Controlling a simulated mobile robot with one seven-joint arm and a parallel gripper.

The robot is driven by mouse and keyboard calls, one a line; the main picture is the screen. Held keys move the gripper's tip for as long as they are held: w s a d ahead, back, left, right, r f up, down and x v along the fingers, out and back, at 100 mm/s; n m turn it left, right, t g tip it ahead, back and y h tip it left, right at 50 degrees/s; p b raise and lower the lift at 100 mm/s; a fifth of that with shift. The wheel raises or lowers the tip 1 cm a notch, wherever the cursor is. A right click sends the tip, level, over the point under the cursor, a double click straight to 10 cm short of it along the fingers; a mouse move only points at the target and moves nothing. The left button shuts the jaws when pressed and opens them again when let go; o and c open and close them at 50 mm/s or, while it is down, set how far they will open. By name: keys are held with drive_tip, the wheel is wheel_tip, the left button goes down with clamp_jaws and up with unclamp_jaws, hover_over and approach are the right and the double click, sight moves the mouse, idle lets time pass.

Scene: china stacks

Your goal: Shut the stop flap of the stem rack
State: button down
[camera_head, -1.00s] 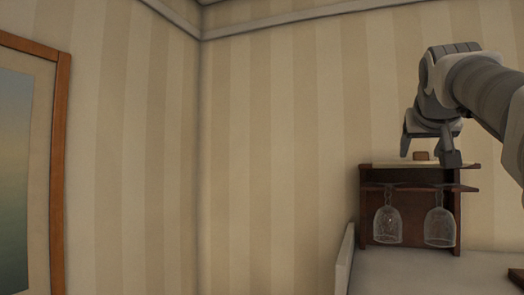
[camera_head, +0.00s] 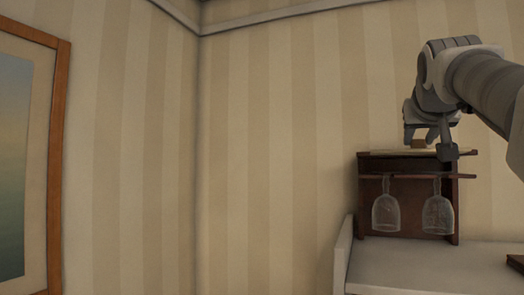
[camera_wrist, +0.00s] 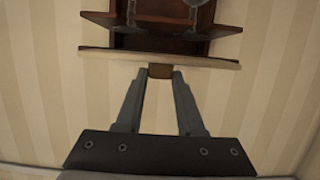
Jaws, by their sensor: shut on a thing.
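The stem rack (camera_head: 366,195) is a dark brown wooden box on the right in the head view. Its top bears a pale board, seen in the wrist view as a pale-edged strip (camera_wrist: 110,53), which appears to be the stop flap. A small brown tab (camera_wrist: 160,70) stands at the strip's middle; it also shows in the head view (camera_head: 418,143). My gripper (camera_wrist: 160,74) is shut on this tab, one finger on each side. In the head view my gripper (camera_head: 428,147) is just above the rack's top. How far the flap is turned is hard to tell.
Two stemmed glasses, a left one (camera_head: 386,213) and a right one (camera_head: 437,216), hang upside down from the rack. The rack stands on a pale surface (camera_head: 410,263). A framed picture (camera_head: 55,150) hangs at the far left. The striped wall lies behind.

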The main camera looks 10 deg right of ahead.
sight(418, 153)
drive_tip(key=shift+s+a+f+t+h+b, duration=0.15)
drive_tip(key=shift+f+t+h+b, duration=0.35)
drive_tip(key=shift+b, duration=1.5)
drive_tip(key=shift+s+f+t+h+b, duration=0.2)
drive_tip(key=shift+f+t+b, duration=0.5)
drive_tip(key=shift+b, duration=1.25)
drive_tip(key=f+t+h+b, duration=0.1)
drive_tip(key=b, duration=0.3)
drive_tip(key=t+h+b, duration=0.1)
drive_tip(key=t+b, duration=0.1)
drive_tip(key=b, duration=0.3)
drive_tip(key=shift+f, duration=0.35)
drive_tip(key=f+t+h+b, duration=0.1)
drive_tip(key=t+b, duration=0.1)
drive_tip(key=b, duration=0.2)
drive_tip(key=shift+b, duration=0.4)
drive_tip(key=shift+w+f+t+b, duration=0.15)
drive_tip(key=shift+t+b, duration=0.45)
drive_tip(key=shift+w+f+t+h+b, duration=0.1)
drive_tip(key=shift+f+t+h+b, duration=0.25)
drive_tip(key=shift+t+h+b, duration=0.4)
drive_tip(key=shift+f+t+b, duration=0.1)
drive_tip(key=shift+t+b, duration=0.25)
drive_tip(key=shift+b, duration=0.15)
drive_tip(key=shift+w+h, duration=0.1)
drive_tip(key=shift+h, duration=0.15)
drive_tip(key=c, duration=0.5)
unclamp_jaws()
